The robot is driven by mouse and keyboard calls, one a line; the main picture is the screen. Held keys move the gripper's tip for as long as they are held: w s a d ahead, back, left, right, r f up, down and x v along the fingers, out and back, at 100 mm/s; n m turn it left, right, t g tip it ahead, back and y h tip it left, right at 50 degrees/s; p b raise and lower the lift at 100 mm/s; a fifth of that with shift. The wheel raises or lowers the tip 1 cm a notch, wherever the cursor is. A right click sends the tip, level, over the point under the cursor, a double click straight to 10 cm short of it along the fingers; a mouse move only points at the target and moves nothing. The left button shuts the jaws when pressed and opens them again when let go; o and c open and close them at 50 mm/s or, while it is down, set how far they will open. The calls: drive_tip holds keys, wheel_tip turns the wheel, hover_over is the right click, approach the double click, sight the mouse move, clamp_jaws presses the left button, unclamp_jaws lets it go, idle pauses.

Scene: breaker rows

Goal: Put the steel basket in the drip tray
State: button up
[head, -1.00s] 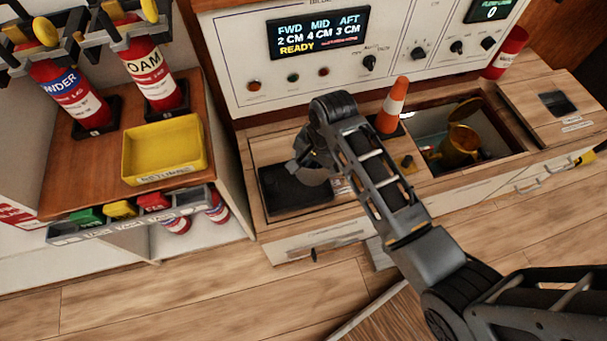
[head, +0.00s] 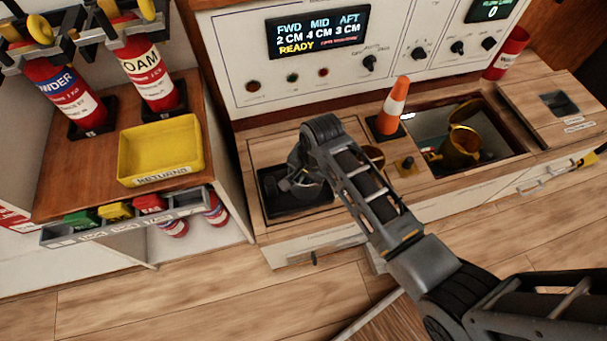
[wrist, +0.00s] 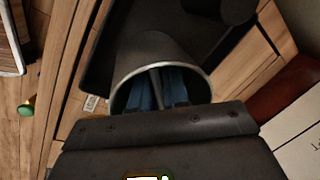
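The steel basket (wrist: 150,58) is a grey round vessel with a bright rim. In the wrist view my gripper (wrist: 157,90) has its blue fingers inside the rim, on both sides of a thin grey bar of the basket. The basket also shows partly in the head view (head: 306,192), under my wrist. The drip tray (head: 275,203) is a black shallow tray let into the left part of the wooden counter. It also shows as a dark surface in the wrist view (wrist: 103,55). The basket is over the tray; whether its base touches cannot be told.
An orange-white cone (head: 394,105) and a small knob (head: 407,165) stand right of my arm. Farther right is an open well (head: 425,125) with a brass pot (head: 460,148). A control panel (head: 350,50) rises behind. A yellow returns bin (head: 160,150) sits left.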

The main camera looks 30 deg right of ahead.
drive_tip(key=o, duration=0.4)
wheel_tip(320, 180, up, 12)
drive_tip(key=s+d+p, duration=0.1)
drive_tip(key=s+p, duration=0.1)
drive_tip(key=p, duration=0.1)
drive_tip(key=s+d+f+n+t+h, duration=0.15)
drive_tip(key=s+n+t, duration=0.45)
drive_tip(key=s, duration=1)
drive_tip(key=s+a+r+n+t, duration=0.1)
drive_tip(key=s+r+n+t, duration=0.2)
drive_tip(key=s+r, duration=0.4)
drive_tip(key=s+a+r+n+t, duration=0.2)
drive_tip(key=s+r, duration=0.6)
drive_tip(key=r, duration=0.7)
drive_tip(key=shift+a+n+t, duration=0.15)
drive_tip(key=shift+n+t, duration=0.65)
drive_tip(key=shift+t, duration=0.2)
drive_tip(key=shift+y, duration=0.25)
